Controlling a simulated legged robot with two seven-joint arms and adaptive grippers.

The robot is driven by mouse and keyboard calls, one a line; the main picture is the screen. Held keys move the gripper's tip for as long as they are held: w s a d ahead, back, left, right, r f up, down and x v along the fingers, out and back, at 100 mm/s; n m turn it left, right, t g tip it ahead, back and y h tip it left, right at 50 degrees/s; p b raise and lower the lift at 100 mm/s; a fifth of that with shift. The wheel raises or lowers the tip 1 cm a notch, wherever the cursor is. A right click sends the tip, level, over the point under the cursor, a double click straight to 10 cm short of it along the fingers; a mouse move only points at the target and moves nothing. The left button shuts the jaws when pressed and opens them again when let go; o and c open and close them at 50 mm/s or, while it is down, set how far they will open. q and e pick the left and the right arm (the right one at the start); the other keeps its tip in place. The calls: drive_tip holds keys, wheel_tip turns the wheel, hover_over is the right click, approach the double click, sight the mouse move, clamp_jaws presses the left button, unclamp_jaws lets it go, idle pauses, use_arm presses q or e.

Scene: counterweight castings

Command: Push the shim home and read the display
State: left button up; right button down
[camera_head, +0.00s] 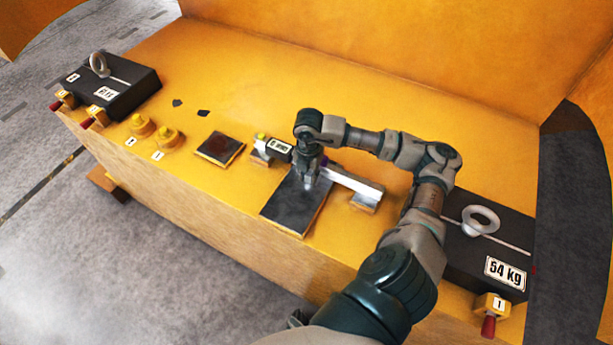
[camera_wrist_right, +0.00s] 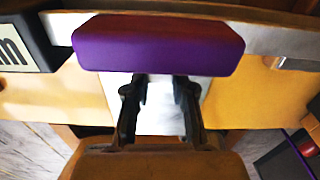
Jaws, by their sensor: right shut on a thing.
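A purple block (camera_wrist_right: 158,45), perhaps the shim, sits at the fingertips of my right gripper (camera_wrist_right: 160,88) in the wrist view and hides the tips. My right gripper (camera_head: 312,182) points down over a dark plate (camera_head: 287,208) in the head view. A pale strip (camera_wrist_right: 160,122) shows behind the fingers. The small display (camera_head: 279,148) is just left of the gripper, too small to read; its edge (camera_wrist_right: 12,48) shows in the wrist view. My left gripper is out of view.
A metal bar (camera_head: 355,183) runs right from the display. A black casting marked 54 kg (camera_head: 460,262) stands at right, another black casting (camera_head: 125,82) at far left. A smaller dark plate (camera_head: 219,148) and yellow knobs (camera_head: 168,137) lie between.

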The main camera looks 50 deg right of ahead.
drive_tip(key=shift+d, duration=0.1)
drive_tip(key=c, duration=0.9)
unclamp_jaws()
wheel_tip(320, 180, up, 12)
drive_tip(key=shift+d+f, duration=0.1)
